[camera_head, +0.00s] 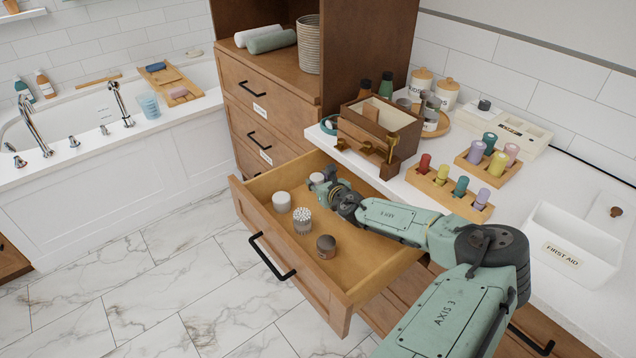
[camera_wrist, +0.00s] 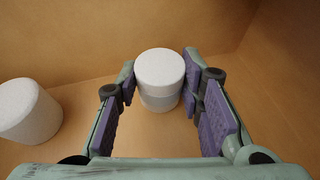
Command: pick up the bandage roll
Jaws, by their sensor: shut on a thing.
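The bandage roll (camera_wrist: 160,68) is a short white cylinder, with a greyer lower part, standing upright between my gripper's purple-padded fingers in the wrist view. My gripper (camera_wrist: 160,82) is shut on it, one finger on each side. In the head view my gripper (camera_head: 325,184) reaches down into the open drawer, toward its back, and the roll (camera_head: 316,177) shows just past the fingers. The frames do not clearly show whether the roll touches the drawer floor. A second white roll (camera_head: 281,201) stands apart to the left; it also shows in the wrist view (camera_wrist: 27,110).
The open wooden drawer (camera_head: 287,262) also holds a jar of cotton swabs (camera_head: 302,221) and a brown jar (camera_head: 326,246). The counter above carries a wooden caddy (camera_head: 383,122), peg racks of coloured bottles (camera_head: 448,193) and a white first aid bin (camera_head: 566,249).

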